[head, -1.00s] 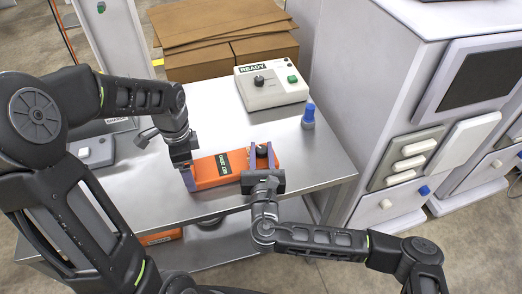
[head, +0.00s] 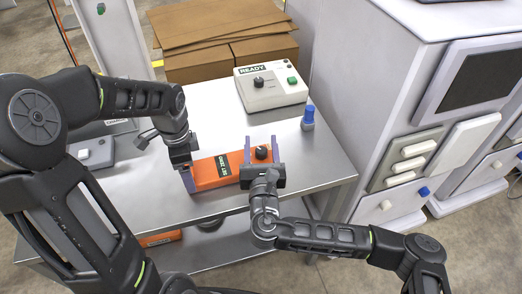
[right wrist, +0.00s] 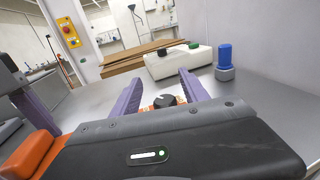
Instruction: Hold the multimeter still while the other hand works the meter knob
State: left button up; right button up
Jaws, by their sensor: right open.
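The multimeter (head: 205,174) is an orange box lying flat on the steel table, with a dark label and a black meter knob (head: 261,152) near its right end. The knob also shows in the right wrist view (right wrist: 165,101). My right gripper (head: 261,140) is open, its two purple fingers standing on either side of the knob with a gap to each. My left gripper (head: 188,180) is at the multimeter's left end, one purple finger against or close beside it. Its other finger is hidden, so its grip is unclear.
A white box (head: 272,87) with a READY label, a black knob and a green button stands behind. A blue-topped bottle (head: 308,117) stands at the right. Cardboard boxes (head: 220,40) are beyond the table. A grey cabinet (head: 380,120) borders the right side.

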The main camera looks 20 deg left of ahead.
aim_at(261, 150)
notch_tip(261, 150, up, 7)
jog(key=shift+f, duration=0.1)
dwell(0.3)
pick_arm(q)
jog(key=o, duration=1.7)
jog(key=shift+r+p, duration=3.25)
jog(key=shift+r, duration=0.8)
pick_arm(e)
notch_tip(261, 150, up, 6)
jog(key=shift+r, duration=0.2)
jog(key=shift+s+r, duration=0.1)
